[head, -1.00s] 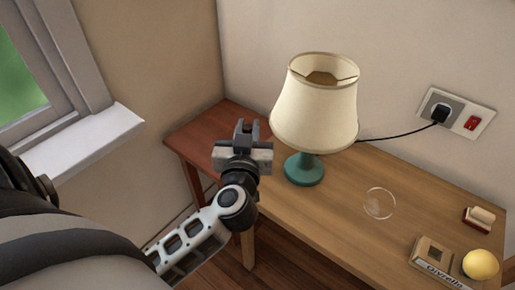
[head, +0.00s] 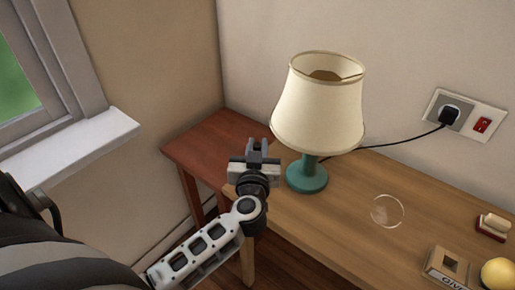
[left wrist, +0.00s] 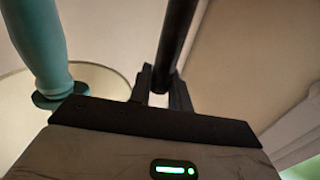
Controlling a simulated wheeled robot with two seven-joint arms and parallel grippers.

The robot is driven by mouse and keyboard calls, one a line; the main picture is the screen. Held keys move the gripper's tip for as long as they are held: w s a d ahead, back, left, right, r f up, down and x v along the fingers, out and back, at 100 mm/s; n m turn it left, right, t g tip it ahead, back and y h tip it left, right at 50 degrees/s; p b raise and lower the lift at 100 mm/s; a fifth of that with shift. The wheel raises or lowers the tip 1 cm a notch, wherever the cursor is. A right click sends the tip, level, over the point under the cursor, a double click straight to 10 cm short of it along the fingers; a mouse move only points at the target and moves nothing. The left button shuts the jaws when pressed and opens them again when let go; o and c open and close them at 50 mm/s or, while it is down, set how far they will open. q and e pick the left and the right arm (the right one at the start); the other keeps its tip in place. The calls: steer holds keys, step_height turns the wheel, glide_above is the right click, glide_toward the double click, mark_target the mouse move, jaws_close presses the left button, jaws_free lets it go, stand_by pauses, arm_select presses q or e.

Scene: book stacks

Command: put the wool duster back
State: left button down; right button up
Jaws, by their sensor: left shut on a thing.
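My left gripper (head: 257,150) is over the near end of the red-brown table, left of the lamp, its fingers pointing away from me. In the left wrist view it (left wrist: 160,88) is shut on a dark straight rod, which I take to be the handle of the wool duster (left wrist: 178,35). The rod runs out of the top of that view. No woolly head shows in any view, and in the head view the rod is hidden behind the gripper. My right gripper is not in view.
A lamp with a teal base (head: 307,177) and cream shade (head: 318,105) stands close right of the gripper on the wooden desk (head: 345,205). A glass disc (head: 387,211), a box (head: 447,268) and a yellow ball (head: 499,273) lie farther right. The red-brown table (head: 205,148) has a bare top.

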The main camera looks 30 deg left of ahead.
arm_select(q)
steer(key=c, duration=1.6)
jaws_free()
steer(key=shift+f, duration=0.15)
steer(key=shift+c, duration=0.2)
steer(key=o, duration=0.3)
steer(key=shift+o, duration=0.2)
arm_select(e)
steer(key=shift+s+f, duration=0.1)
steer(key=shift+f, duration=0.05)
arm_select(q)
steer(key=shift+r, duration=0.25)
steer(key=p+v, duration=0.5)
steer(key=v, duration=0.7)
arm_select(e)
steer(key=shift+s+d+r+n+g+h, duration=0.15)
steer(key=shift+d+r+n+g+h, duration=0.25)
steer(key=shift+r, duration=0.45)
